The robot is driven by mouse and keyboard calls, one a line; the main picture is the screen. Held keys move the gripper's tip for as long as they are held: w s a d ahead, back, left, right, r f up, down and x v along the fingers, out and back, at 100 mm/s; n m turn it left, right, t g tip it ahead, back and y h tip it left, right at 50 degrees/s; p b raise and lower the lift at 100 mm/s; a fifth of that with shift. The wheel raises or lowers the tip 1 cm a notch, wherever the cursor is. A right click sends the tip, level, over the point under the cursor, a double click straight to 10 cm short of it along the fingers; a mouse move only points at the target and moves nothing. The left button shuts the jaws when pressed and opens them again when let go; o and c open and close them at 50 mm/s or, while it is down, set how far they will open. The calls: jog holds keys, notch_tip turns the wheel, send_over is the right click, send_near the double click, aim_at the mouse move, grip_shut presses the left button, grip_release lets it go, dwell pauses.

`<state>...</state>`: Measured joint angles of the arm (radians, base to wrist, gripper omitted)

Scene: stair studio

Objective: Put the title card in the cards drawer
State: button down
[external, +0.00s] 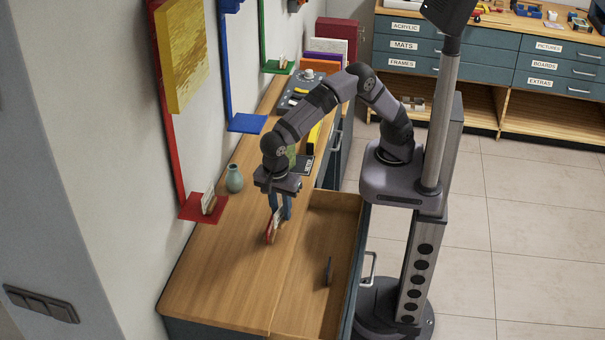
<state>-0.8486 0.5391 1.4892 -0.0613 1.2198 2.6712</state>
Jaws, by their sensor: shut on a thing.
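My gripper (280,212) points down over the wooden counter and is shut on a small white and red title card (271,228). The card is held roughly upright, left of the open drawer. I cannot tell whether its lower edge touches the counter. The open drawer (307,285) is pulled out on the counter's right side, with a wooden floor and a dark front. Its label is not visible, so I cannot confirm that it is the cards drawer. A small dark upright object (328,271) is inside it.
A green vase (234,179) and a red ledge with a card holder (190,211) stand left of my gripper. A blue ledge (246,123) and a grey device (295,92) are farther back. The counter's front part (215,285) is clear.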

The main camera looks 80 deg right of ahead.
jog(key=s+a+f+n+b, duration=0.2)
jog(key=s+a+f+b, duration=0.1)
jog(key=s+a+f, duration=0.4)
jog(key=s+a+f+n+b, duration=0.15)
jog(key=s+a+f, duration=0.25)
jog(key=s+a, duration=0.45)
jog(key=shift+m, duration=0.25)
jog(key=shift+w+a+f, duration=0.1)
jog(key=shift+w+f, duration=0.1)
jog(key=shift+f, duration=2.4)
jog(key=shift+w+f, duration=0.15)
jog(key=shift+f, duration=2.45)
jog(key=shift+f, duration=0.15)
jog(key=c, duration=1.5)
grip_release()
jog(key=r, duration=0.4)
jog(key=a+r, duration=0.1)
jog(key=r, duration=0.3)
jog(key=r+b, duration=0.1)
jog(key=r, duration=0.3)
jog(key=shift+a+r, duration=0.15)
jog(key=shift+a, duration=0.05)
